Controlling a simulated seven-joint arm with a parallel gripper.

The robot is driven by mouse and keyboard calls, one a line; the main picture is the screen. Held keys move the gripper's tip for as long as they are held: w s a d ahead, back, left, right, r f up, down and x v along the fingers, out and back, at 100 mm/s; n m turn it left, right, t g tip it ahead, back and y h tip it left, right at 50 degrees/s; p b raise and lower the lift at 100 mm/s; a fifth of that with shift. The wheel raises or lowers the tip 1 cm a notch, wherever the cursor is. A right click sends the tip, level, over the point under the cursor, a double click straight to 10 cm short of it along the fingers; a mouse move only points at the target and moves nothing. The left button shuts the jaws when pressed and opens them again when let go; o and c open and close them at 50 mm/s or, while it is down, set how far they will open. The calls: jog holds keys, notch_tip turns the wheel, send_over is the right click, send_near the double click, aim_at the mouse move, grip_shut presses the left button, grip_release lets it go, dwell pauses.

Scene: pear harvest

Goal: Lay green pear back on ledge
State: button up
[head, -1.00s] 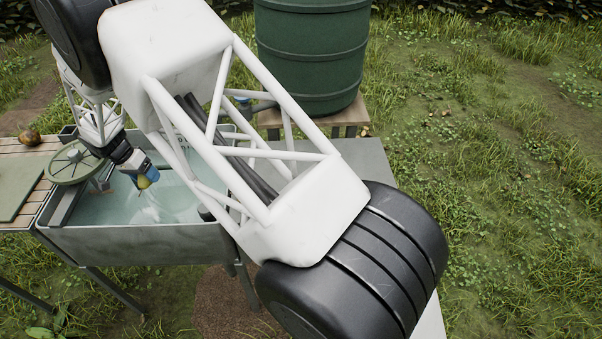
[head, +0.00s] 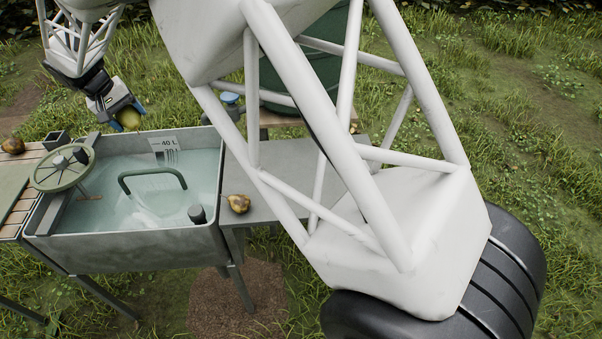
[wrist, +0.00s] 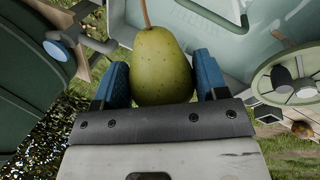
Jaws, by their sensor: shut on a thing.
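My gripper (wrist: 162,82) is shut on the green pear (wrist: 160,55), with a blue finger on each side and the brown stem pointing away from the palm. In the head view my gripper (head: 122,112) is high at the upper left, near the far edge of the water basin, and the pear (head: 130,119) shows partly between the fingers. A flat grey ledge (head: 275,165) adjoins the basin's right side. My arm covers part of it.
The basin (head: 130,245) holds water, a curved handle (head: 152,181) and a green handwheel (head: 62,168) at its left. A yellow-brown pear (head: 238,203) sits on the ledge's near left part. A brown fruit (head: 13,145) lies on the slatted shelf (head: 22,205). A green tank (head: 300,85) stands behind.

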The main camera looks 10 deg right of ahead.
jog(key=s+d+f+m+g, duration=0.1)
jog(key=s+d+f+m, duration=0.1)
jog(key=d, duration=0.7)
jog(key=s+d+f+m+g, duration=0.1)
jog(key=d+f, duration=0.3)
jog(key=d, duration=0.6)
jog(key=s+d+f+m+g, duration=0.2)
jog(key=s+d+f+m, duration=0.1)
jog(key=d, duration=0.6)
jog(key=shift+s+d+f, duration=0.25)
jog(key=shift+d+f, duration=0.05)
jog(key=shift+f, duration=0.05)
jog(key=shift+f, duration=3.15)
jog(key=shift+f, duration=1.85)
jog(key=shift+f, duration=0.1)
